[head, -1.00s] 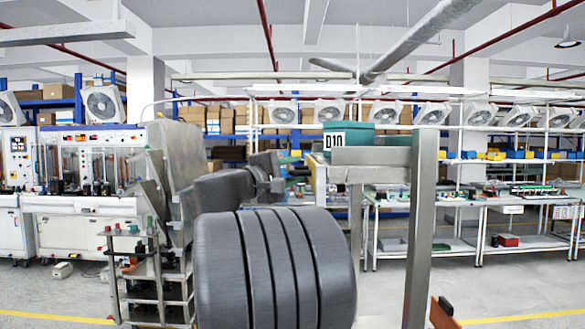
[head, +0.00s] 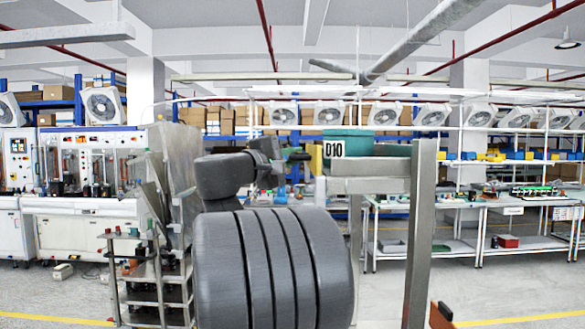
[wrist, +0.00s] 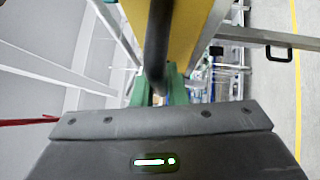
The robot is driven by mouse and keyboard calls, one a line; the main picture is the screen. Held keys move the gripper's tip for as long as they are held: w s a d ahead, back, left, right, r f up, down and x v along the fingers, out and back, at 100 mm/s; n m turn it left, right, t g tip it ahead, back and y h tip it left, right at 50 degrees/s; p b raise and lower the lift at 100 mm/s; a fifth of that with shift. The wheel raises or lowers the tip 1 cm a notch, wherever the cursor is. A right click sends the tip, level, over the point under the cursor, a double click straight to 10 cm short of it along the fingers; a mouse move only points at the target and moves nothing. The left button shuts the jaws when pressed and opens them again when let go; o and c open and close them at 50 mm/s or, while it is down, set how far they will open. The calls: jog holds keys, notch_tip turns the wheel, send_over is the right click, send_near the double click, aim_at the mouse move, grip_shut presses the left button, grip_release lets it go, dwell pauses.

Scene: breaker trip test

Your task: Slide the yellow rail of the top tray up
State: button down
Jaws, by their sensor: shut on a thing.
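The yellow rail (wrist: 186,38) fills the top middle of the wrist view, straight ahead of my gripper (wrist: 157,92). A dark round bar (wrist: 158,45) runs along its face. My gripper is shut on what appears to be the rail. The grip itself is mostly hidden behind the grey gripper body. Green parts (wrist: 172,82) show just past the body's edge. In the head view my dark arm reaches toward a teal tray (head: 375,142) with a white D10 label (head: 334,149). The yellow rail cannot be made out in the head view.
A metal upright (head: 420,230) stands right of the tray. A stepped metal stand (head: 160,270) is at left. Benches (head: 480,205) and racks with boxes and fans line the back. Floor at right (head: 540,285) is clear.

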jog(key=shift+r, duration=0.35)
jog(key=c, duration=1.5)
grip_release()
jog(key=shift+o, duration=0.2)
jog(key=shift+a+f, duration=0.1)
jog(key=shift+f, duration=0.05)
jog(key=shift+s+a+f, duration=0.1)
jog(key=shift+s+a, duration=0.1)
jog(key=shift+s, duration=0.1)
jog(key=b+v, duration=0.4)
jog(key=v, duration=0.9)
jog(key=shift+d, duration=0.1)
